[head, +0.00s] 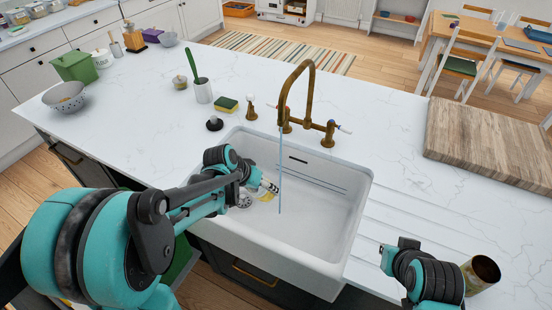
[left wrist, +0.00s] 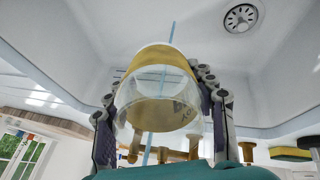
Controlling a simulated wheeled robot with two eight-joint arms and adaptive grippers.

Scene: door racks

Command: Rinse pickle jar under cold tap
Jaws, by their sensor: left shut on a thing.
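A clear glass jar with a yellow band (left wrist: 158,88) is between the fingers of my left gripper (left wrist: 162,112) in the left wrist view. My left gripper (head: 266,186) is shut on it inside the white sink (head: 328,210), above the basin floor. In the head view the jar shows only as a small yellowish patch (head: 267,197), mostly hidden by the gripper. The brass tap (head: 309,95) runs, and a thin stream of water (head: 281,160) falls close beside the jar. I cannot tell whether the water touches it.
A drain (head: 245,201) lies in the sink floor. A sponge (head: 228,104), a brush pot (head: 203,90) and a black stopper (head: 214,123) stand behind the sink. A wooden board (head: 490,145) lies right, and an open tin (head: 482,272) stands near my right arm.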

